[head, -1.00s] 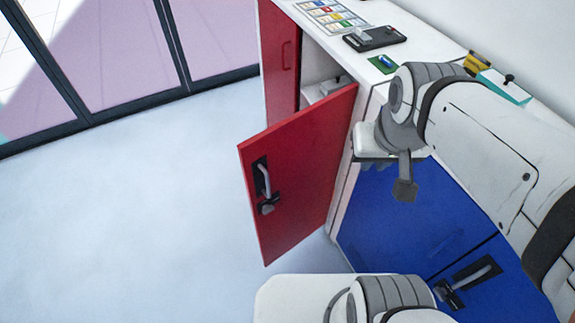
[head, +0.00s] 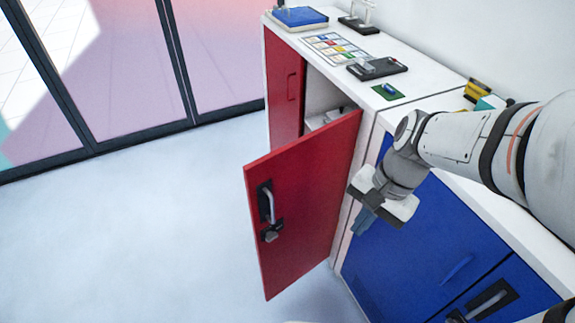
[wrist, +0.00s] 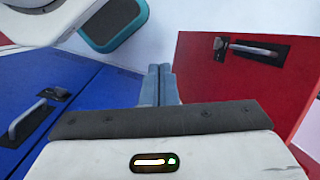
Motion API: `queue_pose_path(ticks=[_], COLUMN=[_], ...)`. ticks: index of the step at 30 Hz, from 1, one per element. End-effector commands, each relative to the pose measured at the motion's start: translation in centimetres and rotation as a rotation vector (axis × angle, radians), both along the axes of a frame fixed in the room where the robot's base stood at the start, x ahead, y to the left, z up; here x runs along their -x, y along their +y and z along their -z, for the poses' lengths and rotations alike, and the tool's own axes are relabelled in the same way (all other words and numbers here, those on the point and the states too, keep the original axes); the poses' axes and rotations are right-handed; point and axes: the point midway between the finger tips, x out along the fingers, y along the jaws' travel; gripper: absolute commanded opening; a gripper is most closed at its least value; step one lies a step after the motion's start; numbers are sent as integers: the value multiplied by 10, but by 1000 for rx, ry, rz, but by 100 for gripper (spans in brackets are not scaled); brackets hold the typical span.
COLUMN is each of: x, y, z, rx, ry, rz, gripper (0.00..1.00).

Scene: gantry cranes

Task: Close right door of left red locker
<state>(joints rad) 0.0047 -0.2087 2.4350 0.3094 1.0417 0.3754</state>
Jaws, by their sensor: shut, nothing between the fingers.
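The red locker's right door (head: 304,200) stands wide open in the head view, swung out toward the camera. Its black-backed grey handle (head: 268,208) faces the camera. The locker's left door (head: 284,88) looks closed. In the wrist view the open red door (wrist: 245,78) fills the upper right, with its handle (wrist: 256,50) near the top. My gripper (head: 364,222) is shut and empty, to the right of the open door and in front of the blue locker. Its fingers (wrist: 159,85) are together in the wrist view, apart from the door.
A blue locker (head: 425,245) with a handle (head: 490,300) adjoins the red one on the right. The white top holds a black device (head: 378,68), a colored chart (head: 335,46) and a blue book (head: 299,17). The floor left of the door (head: 130,230) is clear.

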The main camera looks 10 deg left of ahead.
Motion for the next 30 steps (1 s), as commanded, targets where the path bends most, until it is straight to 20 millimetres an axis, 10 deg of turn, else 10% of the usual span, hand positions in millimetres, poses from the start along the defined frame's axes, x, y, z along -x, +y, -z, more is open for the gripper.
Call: queue_pose_path(ticks=[15,30], x=[-53,-114], y=[67,77], z=[165,308], rx=[-313,-383], ry=[1064,1979], rz=[981,1588], gripper=[0,0])
